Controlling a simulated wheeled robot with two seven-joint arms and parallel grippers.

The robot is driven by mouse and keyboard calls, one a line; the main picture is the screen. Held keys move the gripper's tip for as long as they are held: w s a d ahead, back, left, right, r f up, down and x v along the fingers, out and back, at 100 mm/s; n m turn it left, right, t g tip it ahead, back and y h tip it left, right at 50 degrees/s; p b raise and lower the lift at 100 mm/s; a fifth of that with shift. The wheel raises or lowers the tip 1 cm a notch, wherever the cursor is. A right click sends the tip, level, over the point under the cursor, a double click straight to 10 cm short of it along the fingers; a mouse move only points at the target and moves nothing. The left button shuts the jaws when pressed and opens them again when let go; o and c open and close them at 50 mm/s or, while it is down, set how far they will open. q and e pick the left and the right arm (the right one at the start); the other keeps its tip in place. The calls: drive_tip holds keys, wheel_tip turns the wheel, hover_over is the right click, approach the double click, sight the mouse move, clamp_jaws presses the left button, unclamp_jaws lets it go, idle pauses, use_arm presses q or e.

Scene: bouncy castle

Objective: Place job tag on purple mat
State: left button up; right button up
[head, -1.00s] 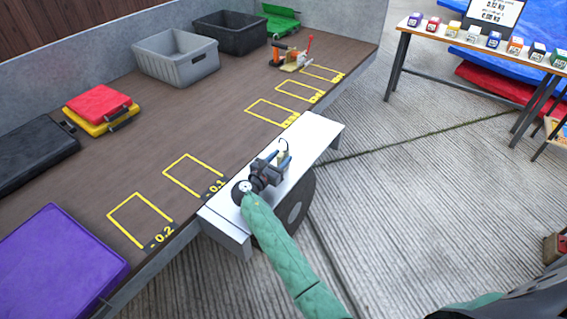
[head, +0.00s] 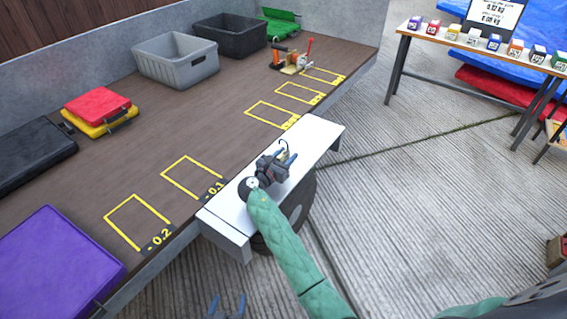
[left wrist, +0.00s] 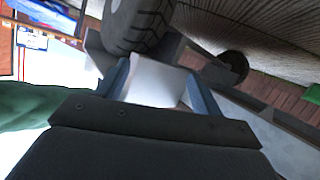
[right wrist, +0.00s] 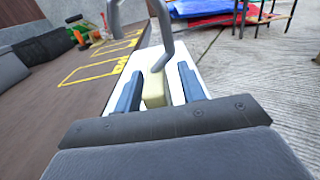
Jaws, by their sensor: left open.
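The purple mat (head: 62,262) lies on the brown trailer bed at lower left in the head view. What looks like the job tag, a small cream block (right wrist: 154,90), is between the blue fingers of my right gripper (right wrist: 158,88) above the white fender. Grey curved pieces rise just beyond it. In the head view my right gripper (head: 277,164) is over the fender, its fingers around the tag; firm contact on both sides is unclear. My left gripper (head: 228,305) shows only its fingertips at the bottom edge. In the left wrist view it (left wrist: 165,88) is open, a white surface behind.
The white fender (head: 225,225) stands over a wheel at the bed's edge. Yellow outlined rectangles (head: 140,222) mark the bed. A black case (head: 30,160), red and yellow cases (head: 97,105) and grey crate (head: 178,65) stand further back. The bed between these and the rectangles is clear.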

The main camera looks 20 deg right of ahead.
use_arm(q)
drive_tip(key=shift+w+r+t, duration=0.2)
drive_tip(key=shift+w+r, duration=0.1)
drive_tip(key=shift+r, duration=0.35)
drive_tip(key=shift+w+r+t, duration=0.2)
drive_tip(key=shift+w+r, duration=0.05)
drive_tip(key=shift+r, duration=0.35)
use_arm(e)
drive_tip(key=shift+w+d, duration=0.15)
clamp_jaws()
